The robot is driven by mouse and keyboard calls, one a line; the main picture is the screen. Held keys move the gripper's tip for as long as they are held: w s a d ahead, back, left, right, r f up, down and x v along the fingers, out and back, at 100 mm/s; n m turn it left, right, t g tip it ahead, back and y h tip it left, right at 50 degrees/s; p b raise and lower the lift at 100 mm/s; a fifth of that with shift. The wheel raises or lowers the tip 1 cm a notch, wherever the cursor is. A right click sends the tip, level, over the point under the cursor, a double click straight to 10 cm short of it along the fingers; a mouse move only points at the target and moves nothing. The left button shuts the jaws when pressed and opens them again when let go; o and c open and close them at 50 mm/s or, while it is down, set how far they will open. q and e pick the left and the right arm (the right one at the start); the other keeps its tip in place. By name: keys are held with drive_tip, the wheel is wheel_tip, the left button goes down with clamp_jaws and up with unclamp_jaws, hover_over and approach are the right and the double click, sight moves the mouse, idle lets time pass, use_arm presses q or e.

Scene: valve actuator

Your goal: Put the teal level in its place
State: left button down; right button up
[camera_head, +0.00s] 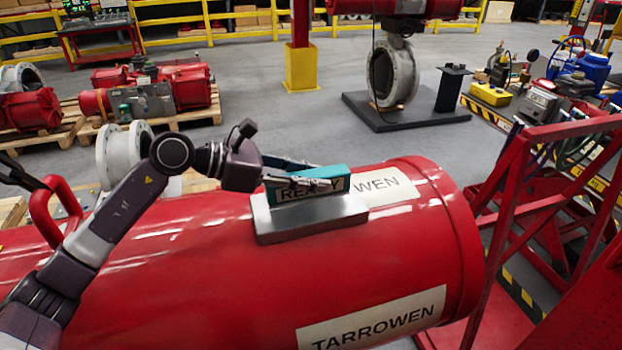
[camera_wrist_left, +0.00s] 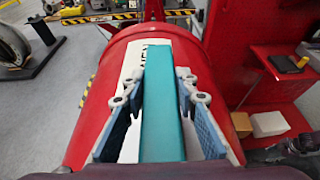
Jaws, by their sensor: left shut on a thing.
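The teal level (camera_head: 336,173) is a long bar, held flat over the grey metal block (camera_head: 312,221) on top of the big red cylinder (camera_head: 200,265). I cannot tell whether its underside touches the block. My left gripper (camera_head: 318,184) reaches in from the left and is shut on the level. In the left wrist view, the level (camera_wrist_left: 162,100) runs lengthwise between the two finger pads of my left gripper (camera_wrist_left: 160,95). The fingers hide part of its near side in the head view. My right gripper is not in view.
A white label (camera_head: 385,188) lies on the cylinder just beyond the level. A red frame (camera_head: 510,190) stands close to the cylinder's right end. Red actuators on pallets (camera_head: 155,95) and a dark plinth with a grey valve (camera_head: 393,75) stand behind.

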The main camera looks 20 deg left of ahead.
use_arm(q)
drive_tip(key=shift+f, duration=0.65)
drive_tip(key=shift+f, duration=0.2)
drive_tip(key=c, duration=1.5)
unclamp_jaws()
drive_tip(key=shift+c, duration=0.2)
